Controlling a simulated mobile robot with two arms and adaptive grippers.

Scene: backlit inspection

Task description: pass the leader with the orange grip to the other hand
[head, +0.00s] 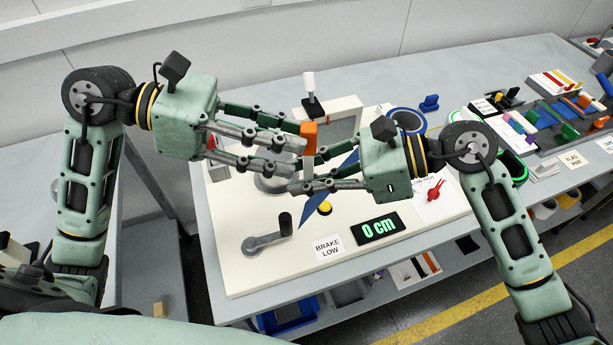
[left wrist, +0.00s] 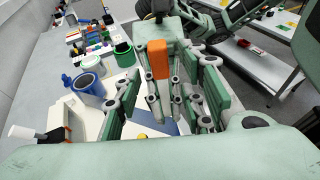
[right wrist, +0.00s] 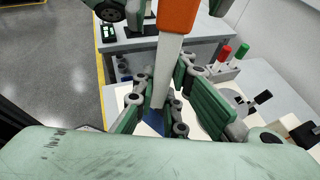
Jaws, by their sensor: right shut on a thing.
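In the left wrist view the orange grip (left wrist: 158,60) stands between the spread left fingers; contact cannot be told. Fingers hide part of the shaft.
A blue round container (head: 406,120) stands behind my right gripper. Coloured parts fill a grey tray (head: 545,120) at right.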

